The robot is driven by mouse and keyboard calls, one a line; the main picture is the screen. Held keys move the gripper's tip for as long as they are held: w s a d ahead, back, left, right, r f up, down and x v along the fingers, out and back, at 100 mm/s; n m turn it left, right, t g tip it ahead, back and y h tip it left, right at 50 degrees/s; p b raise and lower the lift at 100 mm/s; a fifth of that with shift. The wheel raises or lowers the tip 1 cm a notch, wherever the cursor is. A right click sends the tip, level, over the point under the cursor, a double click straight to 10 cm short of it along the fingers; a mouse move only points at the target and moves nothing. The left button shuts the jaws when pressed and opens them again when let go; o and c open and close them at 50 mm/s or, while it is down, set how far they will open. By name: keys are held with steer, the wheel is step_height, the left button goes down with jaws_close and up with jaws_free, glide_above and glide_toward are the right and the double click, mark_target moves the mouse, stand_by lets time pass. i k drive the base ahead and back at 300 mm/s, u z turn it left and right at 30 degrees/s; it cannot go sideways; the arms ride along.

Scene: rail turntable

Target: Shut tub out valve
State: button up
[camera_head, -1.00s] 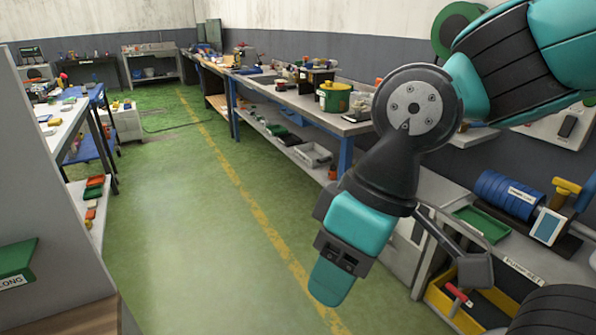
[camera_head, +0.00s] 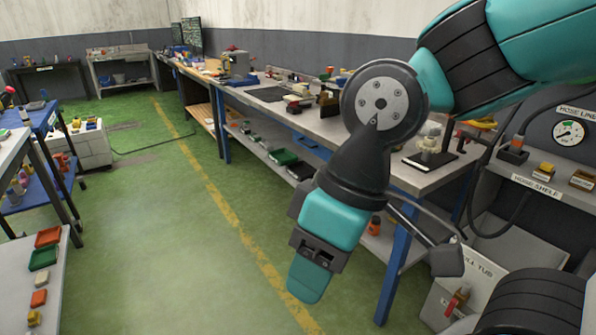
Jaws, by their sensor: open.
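A grey-white tub (camera_head: 441,299) with a label ending in "TUB" stands at the lower right, partly cut off by the frame and by my own dark body part. A red-handled valve (camera_head: 457,299) is on its front. Whether this is the out valve, and how its handle is set, I cannot tell. My gripper (camera_head: 306,278) hangs at the end of my teal and dark grey arm over the green floor, left of the tub and clear of it. It is open, and nothing shows in it. Its fingers are hard to make out from here.
A long workbench (camera_head: 400,178) with blue legs runs along the right wall, close to my arm. A hose shelf (camera_head: 546,188) and a round gauge (camera_head: 569,132) are at the right. A blue cart (camera_head: 32,125) and a low shelf stand at the left. The green floor between is clear.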

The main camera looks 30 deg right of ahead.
mark_target(453, 303)
steer(key=i, duration=1.7)
steer(key=z, duration=4.45)
steer(key=k, duration=0.9)
steer(key=u, duration=1.05)
